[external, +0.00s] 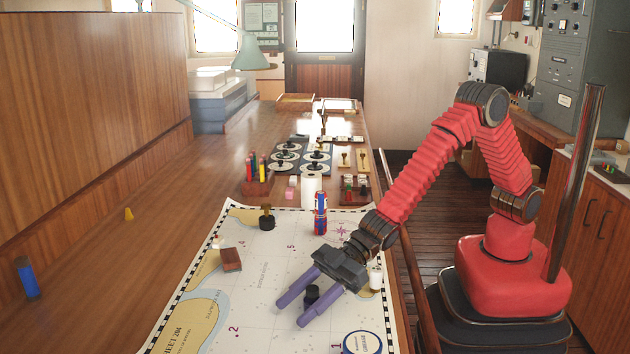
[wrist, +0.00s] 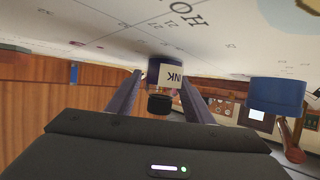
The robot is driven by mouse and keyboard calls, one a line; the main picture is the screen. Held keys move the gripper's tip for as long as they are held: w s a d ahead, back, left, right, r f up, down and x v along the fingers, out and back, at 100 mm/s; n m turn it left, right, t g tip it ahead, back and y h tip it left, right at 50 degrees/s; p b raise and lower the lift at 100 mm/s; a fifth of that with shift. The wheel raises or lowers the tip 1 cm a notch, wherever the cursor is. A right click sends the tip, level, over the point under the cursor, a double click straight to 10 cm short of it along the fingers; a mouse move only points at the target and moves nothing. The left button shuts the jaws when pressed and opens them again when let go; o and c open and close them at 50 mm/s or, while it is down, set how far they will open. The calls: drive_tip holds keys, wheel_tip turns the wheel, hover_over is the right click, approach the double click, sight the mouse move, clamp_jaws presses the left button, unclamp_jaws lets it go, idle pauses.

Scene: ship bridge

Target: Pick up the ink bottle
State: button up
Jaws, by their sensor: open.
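The ink bottle (external: 312,293) stands on the chart, between the two purple fingers of my gripper (external: 293,312) in the external view. Only its dark top shows there. In the wrist view, which appears upside down, the ink bottle (wrist: 158,76) has a dark blue body, a white label partly reading INK, and a black cap. It lies between my two spread fingers in that picture. My gripper is open, low over the chart. I cannot tell whether either finger touches the bottle.
A round blue-rimmed tin (external: 362,343) sits at the chart's near edge. A small white bottle (external: 375,279) is close to my gripper's right side. A red-and-blue can (external: 320,213), dark stamp (external: 266,217) and brown block (external: 231,259) stand on the chart (external: 262,317). The left tabletop is mostly clear.

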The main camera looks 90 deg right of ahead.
drive_tip(key=c, duration=1)
drive_tip(key=shift+r, duration=0.1)
wheel_tip(320, 180, up, 10)
idle(0.5)
idle(0.5)
